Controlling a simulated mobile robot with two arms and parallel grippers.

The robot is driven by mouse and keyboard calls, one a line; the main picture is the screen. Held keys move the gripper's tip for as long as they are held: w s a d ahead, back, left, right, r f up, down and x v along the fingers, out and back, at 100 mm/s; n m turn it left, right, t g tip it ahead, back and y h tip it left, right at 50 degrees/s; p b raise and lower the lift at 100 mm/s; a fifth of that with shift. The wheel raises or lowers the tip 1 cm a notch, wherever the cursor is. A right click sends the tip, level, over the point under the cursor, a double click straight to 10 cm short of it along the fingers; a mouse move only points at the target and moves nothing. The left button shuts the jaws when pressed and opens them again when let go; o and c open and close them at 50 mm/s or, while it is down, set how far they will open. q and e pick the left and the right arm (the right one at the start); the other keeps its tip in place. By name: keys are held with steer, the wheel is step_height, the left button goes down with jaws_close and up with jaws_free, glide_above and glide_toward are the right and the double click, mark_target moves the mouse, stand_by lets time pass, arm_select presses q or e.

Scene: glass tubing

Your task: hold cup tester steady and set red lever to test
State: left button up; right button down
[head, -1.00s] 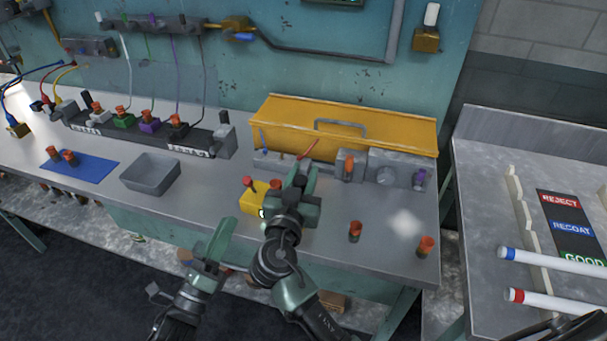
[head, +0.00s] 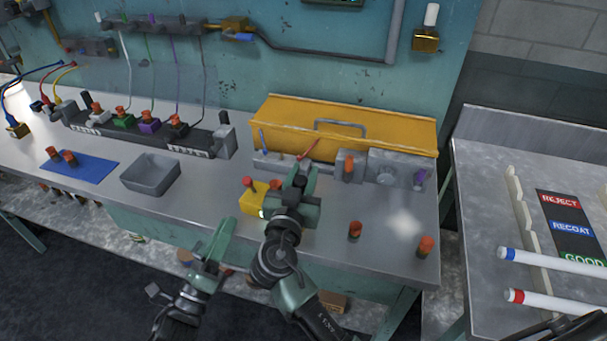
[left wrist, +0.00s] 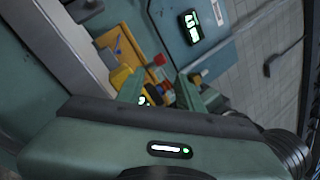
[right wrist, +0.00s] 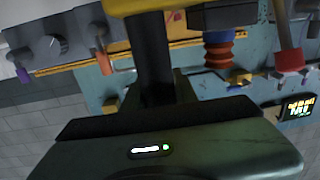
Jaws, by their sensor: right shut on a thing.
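The cup tester is a small yellow box (head: 252,202) near the bench's front edge, its red-topped lever (head: 248,181) standing at its left end. An orange-red ribbed cup (right wrist: 217,48) sits beside the lever in the right wrist view, where the red lever (right wrist: 291,58) also shows. My right gripper (head: 297,188) is at the tester's right end, shut on a dark upright part (right wrist: 153,55) that appears to be the tester's; the grip is partly hidden. My left gripper (head: 220,235) is open and empty, in front of the tester and apart from it. The lever (left wrist: 155,60) shows beyond its fingers.
A yellow lidded box (head: 350,118) stands behind, with grey fixtures along its front. A grey tray (head: 150,174) and a blue mat (head: 80,166) lie left. Bench is clear between tray and tester.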

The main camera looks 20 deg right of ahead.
arm_select(q)
steer(key=shift+d+r, duration=0.1)
steer(key=shift+r, duration=0.1)
steer(key=c, duration=0.7)
steer(key=d+r+m+g+h, duration=0.1)
steer(key=r+m+g+h, duration=0.1)
steer(key=m, duration=0.1)
steer(key=d+r+m+g+h, duration=0.1)
steer(key=r+m+g, duration=0.1)
steer(key=r, duration=0.1)
steer(key=d+r+m+g+h, duration=0.1)
steer(key=r+m+g+h, duration=0.1)
steer(key=m, duration=0.1)
steer(key=shift+s+d+r+m+g+h, duration=0.2)
steer(key=shift+s+m+g+h, duration=0.1)
steer(key=shift+s, duration=0.1)
jaws_close()
step_height(320, 180, up, 4)
steer(key=s+d+f+m+g, duration=0.1)
steer(key=s+d+m+g, duration=0.1)
steer(key=m+g, duration=0.6)
steer(key=w+a+r+m+t+y, duration=0.1)
steer(key=w+a+m+t+y, duration=0.1)
steer(key=w+a+y, duration=0.5)
steer(key=a+m+y, duration=0.1)
steer(key=a+y, duration=0.3)
steer(key=y, duration=0.3)
steer(key=shift+r, duration=0.35)
